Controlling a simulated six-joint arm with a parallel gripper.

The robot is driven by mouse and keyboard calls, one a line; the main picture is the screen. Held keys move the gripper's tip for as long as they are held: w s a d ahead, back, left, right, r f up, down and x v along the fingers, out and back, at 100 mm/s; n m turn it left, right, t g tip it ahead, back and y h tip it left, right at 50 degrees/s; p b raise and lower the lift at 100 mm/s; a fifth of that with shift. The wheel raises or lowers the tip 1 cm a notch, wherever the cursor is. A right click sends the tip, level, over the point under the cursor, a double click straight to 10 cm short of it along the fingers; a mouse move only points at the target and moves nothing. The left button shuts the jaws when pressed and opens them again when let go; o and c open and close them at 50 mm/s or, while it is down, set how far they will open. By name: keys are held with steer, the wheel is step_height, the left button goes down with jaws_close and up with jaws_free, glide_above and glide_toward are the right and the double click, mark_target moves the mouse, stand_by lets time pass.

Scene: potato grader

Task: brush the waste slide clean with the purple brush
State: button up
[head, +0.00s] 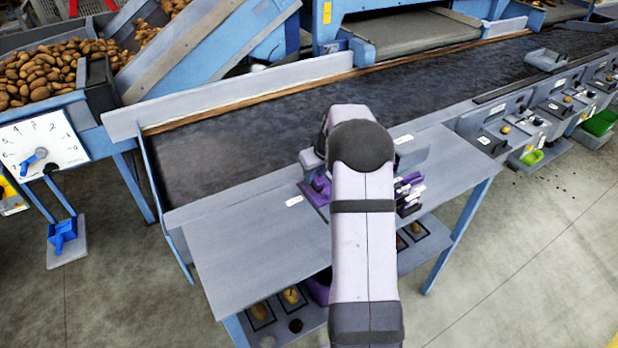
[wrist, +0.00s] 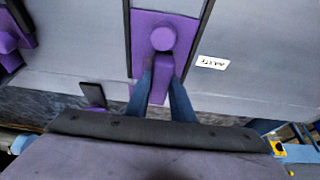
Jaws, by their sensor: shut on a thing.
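My gripper (wrist: 164,76) shows in the wrist view as two blue fingers closed on an upright purple block, which appears to be the handle of the purple brush (wrist: 160,84). Its bristles cannot be made out. Just beyond it is a purple plate with a round knob between two dark rails, apparently the waste slide (wrist: 182,22). A white label reading WASTE (wrist: 212,62) is beside it. Whether the brush touches the plate cannot be told. In the head view my arm hides the gripper and most of the slide; some purple (head: 318,188) shows left of it.
The grey bench (head: 240,245) has free room left of my arm. Purple and dark items (head: 408,190) stand close on its right. Potatoes lie on a shelf below.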

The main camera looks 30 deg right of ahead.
mark_target(302, 186)
steer(key=shift+d, duration=2.5)
steer(key=shift+a, duration=0.1)
steer(key=shift+a+f+b, duration=0.1)
steer(key=shift+a+b, duration=0.5)
steer(key=shift+a, duration=3.65)
steer(key=shift+d, duration=0.1)
steer(key=shift+d, duration=4.25)
steer(key=shift+a, duration=0.1)
steer(key=shift+a, duration=0.65)
steer(key=shift+a+b, duration=0.5)
steer(key=shift+a, duration=3.1)
